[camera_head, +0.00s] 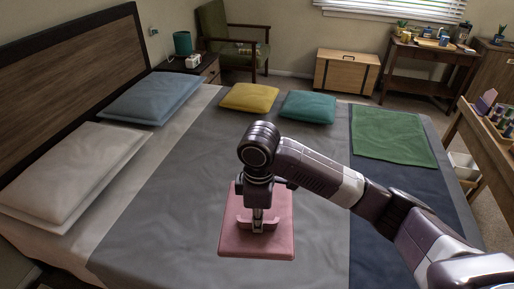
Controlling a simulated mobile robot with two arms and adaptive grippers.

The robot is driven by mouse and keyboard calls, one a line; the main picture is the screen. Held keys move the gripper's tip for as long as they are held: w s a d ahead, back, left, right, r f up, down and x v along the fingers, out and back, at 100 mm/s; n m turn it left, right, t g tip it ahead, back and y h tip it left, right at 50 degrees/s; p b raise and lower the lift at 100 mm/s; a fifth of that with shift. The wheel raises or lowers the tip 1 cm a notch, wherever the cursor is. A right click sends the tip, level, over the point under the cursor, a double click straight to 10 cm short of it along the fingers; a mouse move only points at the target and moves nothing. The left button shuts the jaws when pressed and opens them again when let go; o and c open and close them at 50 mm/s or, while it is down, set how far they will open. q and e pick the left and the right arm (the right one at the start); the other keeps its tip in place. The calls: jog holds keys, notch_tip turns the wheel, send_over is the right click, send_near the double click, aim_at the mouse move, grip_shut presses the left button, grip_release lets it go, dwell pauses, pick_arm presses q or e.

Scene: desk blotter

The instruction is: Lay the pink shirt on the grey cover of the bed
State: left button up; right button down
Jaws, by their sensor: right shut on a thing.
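The pink shirt (234,240) is a flat, folded square over the grey cover (170,225) of the bed, near the middle of the picture. My right gripper (258,226) is directly above it, pointing down, and is shut on a pinched part of the shirt. The gripper and wrist hide the shirt's middle and part of its far edge. I cannot tell whether the shirt touches the cover or hangs just above it. My left gripper is not in view.
A white pillow (75,170) and a blue pillow (150,97) lie by the headboard. Yellow (249,97) and teal (308,107) cushions and a green cloth (392,134) lie along the far side. A dark blue blanket (368,245) covers the right end. The grey cover left of the shirt is clear.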

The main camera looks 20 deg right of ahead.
jog(key=shift+s+a+r+n+p, duration=0.1)
jog(key=shift+a+r+n+p, duration=0.15)
jog(key=shift+n+p, duration=0.45)
jog(key=shift+f+n, duration=0.25)
jog(key=shift+n, duration=0.15)
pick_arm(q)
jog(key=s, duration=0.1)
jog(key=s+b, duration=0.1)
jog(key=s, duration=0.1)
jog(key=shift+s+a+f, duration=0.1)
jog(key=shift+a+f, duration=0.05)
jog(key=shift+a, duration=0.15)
pick_arm(e)
notch_tip(320, 180, down, 20)
jog(key=shift+r, duration=0.1)
pick_arm(q)
jog(key=shift+b, duration=0.3)
pick_arm(e)
jog(key=c, duration=2)
grip_release()
jog(key=shift+f, duration=0.2)
jog(key=shift+r, duration=0.1)
pick_arm(q)
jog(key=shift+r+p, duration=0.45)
jog(key=shift+p, duration=0.05)
pick_arm(e)
notch_tip(320, 180, up, 12)
jog(key=shift+r, duration=0.1)
